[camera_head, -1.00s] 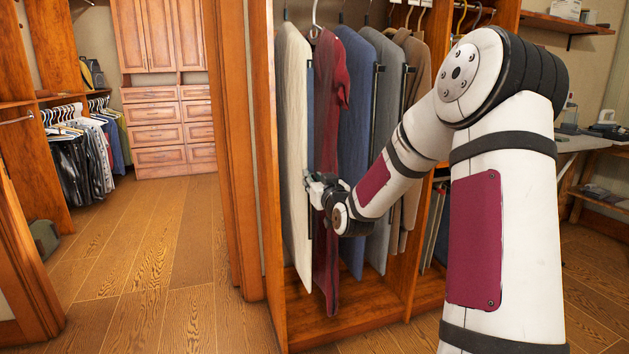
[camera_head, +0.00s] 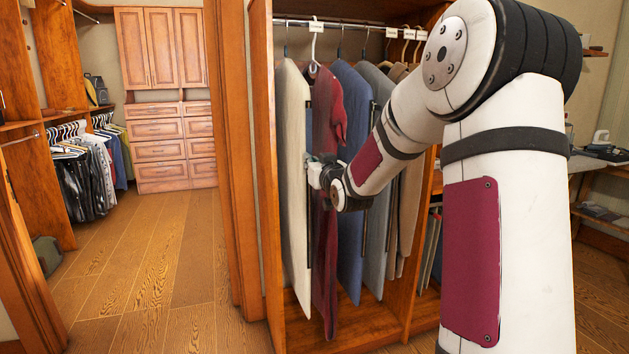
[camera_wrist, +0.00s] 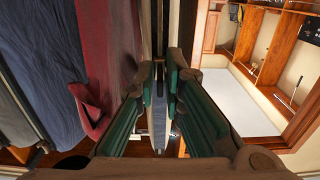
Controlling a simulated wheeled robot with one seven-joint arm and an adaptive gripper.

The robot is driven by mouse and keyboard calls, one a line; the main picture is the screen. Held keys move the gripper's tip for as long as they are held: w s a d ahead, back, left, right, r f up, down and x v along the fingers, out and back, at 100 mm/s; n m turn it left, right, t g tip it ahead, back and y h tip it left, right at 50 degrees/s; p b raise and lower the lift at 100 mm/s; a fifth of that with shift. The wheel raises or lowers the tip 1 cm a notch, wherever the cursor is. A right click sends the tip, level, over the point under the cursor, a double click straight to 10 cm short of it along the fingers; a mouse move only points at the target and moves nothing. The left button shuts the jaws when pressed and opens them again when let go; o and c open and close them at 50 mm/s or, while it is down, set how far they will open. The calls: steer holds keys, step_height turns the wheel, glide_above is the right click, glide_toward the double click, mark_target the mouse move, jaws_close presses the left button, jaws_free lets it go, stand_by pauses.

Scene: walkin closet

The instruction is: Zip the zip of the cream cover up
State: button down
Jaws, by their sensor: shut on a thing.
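The cream cover (camera_head: 294,190) hangs at the left end of the closet rail, seen nearly edge-on in the head view. A thin dark strip (camera_head: 309,240) runs along its right edge below my gripper. My gripper (camera_head: 312,170) is at that right edge, around the middle of the cover's height. In the wrist view, the green fingers of my gripper (camera_wrist: 164,78) are closed together at a narrow dark upright strip (camera_wrist: 160,35). The zip's pull is hidden between the fingers, and I cannot make it out.
A dark red garment (camera_head: 325,200) hangs just right of the cover, close to my gripper. Blue (camera_head: 352,180) and grey (camera_head: 378,215) covers hang further right. The wooden closet side (camera_head: 264,180) stands at left. The floor (camera_head: 150,260) left of it is clear.

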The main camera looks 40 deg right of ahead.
mark_target(309, 106)
step_height(309, 106, up, 14)
steer(key=p, duration=0.6)
steer(key=shift+r, duration=0.25)
steer(key=c, duration=1.9)
jaws_free()
steer(key=shift+o, duration=0.4)
steer(key=shift+s, duration=0.25)
steer(key=v, duration=1.1)
steer(key=shift+s, duration=0.25)
steer(key=shift+a+p, duration=0.2)
steer(key=shift+p, duration=0.1)
